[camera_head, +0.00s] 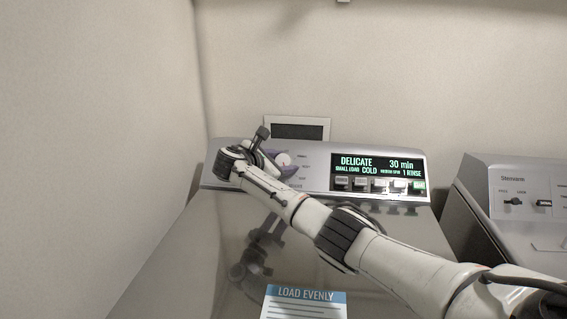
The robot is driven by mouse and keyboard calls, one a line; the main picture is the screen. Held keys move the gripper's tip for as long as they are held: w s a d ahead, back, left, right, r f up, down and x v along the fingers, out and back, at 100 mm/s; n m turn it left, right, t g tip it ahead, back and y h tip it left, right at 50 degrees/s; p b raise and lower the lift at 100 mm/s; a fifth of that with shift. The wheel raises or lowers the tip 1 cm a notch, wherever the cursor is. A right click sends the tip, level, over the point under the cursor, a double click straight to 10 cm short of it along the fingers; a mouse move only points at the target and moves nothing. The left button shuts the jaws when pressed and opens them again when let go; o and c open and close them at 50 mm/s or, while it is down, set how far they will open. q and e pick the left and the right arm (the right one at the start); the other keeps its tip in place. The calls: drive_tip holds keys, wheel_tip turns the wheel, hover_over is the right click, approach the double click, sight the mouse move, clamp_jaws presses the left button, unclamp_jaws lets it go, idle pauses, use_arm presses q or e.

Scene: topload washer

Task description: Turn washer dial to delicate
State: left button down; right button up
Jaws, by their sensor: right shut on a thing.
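The topload washer (180,262) stands in front of me with its lid closed. Its control panel (318,158) runs along the back edge. The display (378,166) reads DELICATE, 30 min, SMALL LOAD, COLD and 1 RINSE in green letters. The round dial (283,159), with a pale centre, is at the left part of the panel. My right gripper (272,158) is at the dial and shut on it; my arm and wrist hide part of the dial and the fingers. My left gripper is out of view.
A second machine (515,185) with knobs stands at the right, separated by a gap. A paper label reading LOAD EVENLY (305,297) lies on the lid. A small framed dark panel (297,130) is behind the washer. A wall (95,150) closes off the left side.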

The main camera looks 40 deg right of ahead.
drive_tip(key=o, duration=1.1)
drive_tip(key=shift+c, duration=0.2)
drive_tip(key=v, duration=1)
drive_tip(key=shift+a+b, duration=0.2)
drive_tip(key=shift+b, duration=0.2)
drive_tip(key=shift+s, duration=0.15)
